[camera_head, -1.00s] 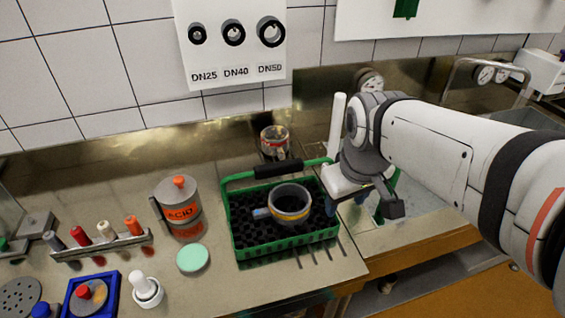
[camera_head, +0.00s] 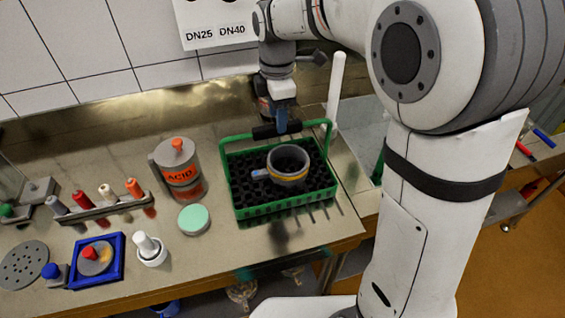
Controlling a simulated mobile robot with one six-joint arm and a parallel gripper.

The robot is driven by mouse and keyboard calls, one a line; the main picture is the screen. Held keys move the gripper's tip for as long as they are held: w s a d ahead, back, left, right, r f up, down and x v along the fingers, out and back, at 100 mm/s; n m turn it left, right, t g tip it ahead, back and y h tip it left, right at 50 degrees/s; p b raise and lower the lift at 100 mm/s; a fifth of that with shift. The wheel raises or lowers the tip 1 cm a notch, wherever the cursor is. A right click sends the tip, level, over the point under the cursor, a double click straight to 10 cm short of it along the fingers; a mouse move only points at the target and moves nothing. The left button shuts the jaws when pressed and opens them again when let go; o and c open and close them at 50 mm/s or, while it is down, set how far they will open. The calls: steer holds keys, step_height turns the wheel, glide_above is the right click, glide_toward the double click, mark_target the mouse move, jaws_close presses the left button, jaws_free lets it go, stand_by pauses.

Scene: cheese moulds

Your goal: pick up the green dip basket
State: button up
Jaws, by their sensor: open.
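The green dip basket (camera_head: 285,208) stands on the steel counter, with a black bed inside and an upright handle across its back. The handle has a black grip (camera_head: 268,131). A grey cup with a yellow band (camera_head: 288,166) and a blue tab sits in the basket. My gripper (camera_head: 282,122) points down at the handle, right by the black grip. Its fingers are open. They overlap the handle in this view, and I cannot tell whether they are around it or touching it.
An acid can (camera_head: 180,170) and a mint lid (camera_head: 194,219) stand left of the basket. A white upright rod (camera_head: 335,90) is right of my gripper. A rack of coloured bottles (camera_head: 100,209), a blue tray (camera_head: 118,265) and a white stopper (camera_head: 150,248) are further left.

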steer(key=shift+f, duration=1.9)
jaws_close()
